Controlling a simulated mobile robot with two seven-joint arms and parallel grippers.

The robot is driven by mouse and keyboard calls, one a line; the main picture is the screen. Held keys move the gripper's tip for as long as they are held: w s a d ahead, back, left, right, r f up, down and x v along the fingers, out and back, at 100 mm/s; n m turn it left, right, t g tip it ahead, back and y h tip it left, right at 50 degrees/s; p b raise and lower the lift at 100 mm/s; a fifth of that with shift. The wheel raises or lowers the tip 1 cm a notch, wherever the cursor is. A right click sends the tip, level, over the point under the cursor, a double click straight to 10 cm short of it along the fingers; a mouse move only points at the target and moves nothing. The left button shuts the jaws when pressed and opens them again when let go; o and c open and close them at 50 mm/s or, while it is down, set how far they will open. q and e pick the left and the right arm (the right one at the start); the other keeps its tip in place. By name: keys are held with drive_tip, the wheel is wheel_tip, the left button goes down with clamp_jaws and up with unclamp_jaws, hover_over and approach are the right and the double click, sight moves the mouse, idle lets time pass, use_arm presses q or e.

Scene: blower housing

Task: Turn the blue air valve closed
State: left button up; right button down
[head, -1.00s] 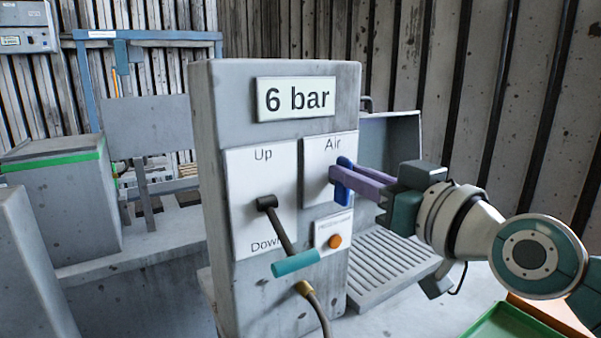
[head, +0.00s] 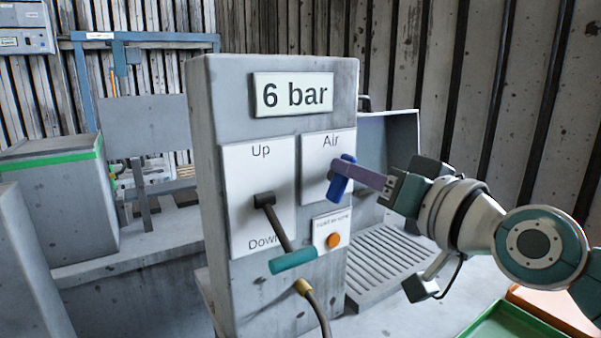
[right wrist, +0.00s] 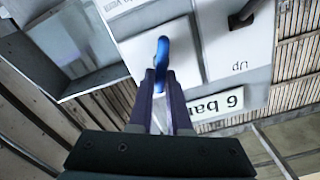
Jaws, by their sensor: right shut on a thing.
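The blue air valve (head: 341,181) is a small handle on the white plate marked "Air" (head: 314,146), on the front of the grey column. In the head view the handle slants, its upper end to the right and its lower end to the left. My right gripper (head: 352,172) reaches in from the right, its purple fingers shut on the handle. In the right wrist view the blue valve (right wrist: 161,52) shows at the tips of the two fingers (right wrist: 160,76). The fingers cover part of the handle. My left gripper is not in view.
A black lever with a teal grip (head: 294,259) stands between "Up" and "Down", left of the valve. An orange button (head: 333,240) sits below it. A "6 bar" sign (head: 293,95) is above. A green tray (head: 515,322) is at the lower right.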

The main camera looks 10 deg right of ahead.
drive_tip(key=m, duration=0.4)
drive_tip(key=f+m+b, duration=0.1)
drive_tip(key=m, duration=0.8)
drive_tip(key=shift+w+d+f+b, duration=0.15)
drive_tip(key=shift+d+b, duration=0.15)
drive_tip(key=shift+d, duration=0.1)
drive_tip(key=c, duration=0.9)
unclamp_jaws()
drive_tip(key=shift+o, duration=0.2)
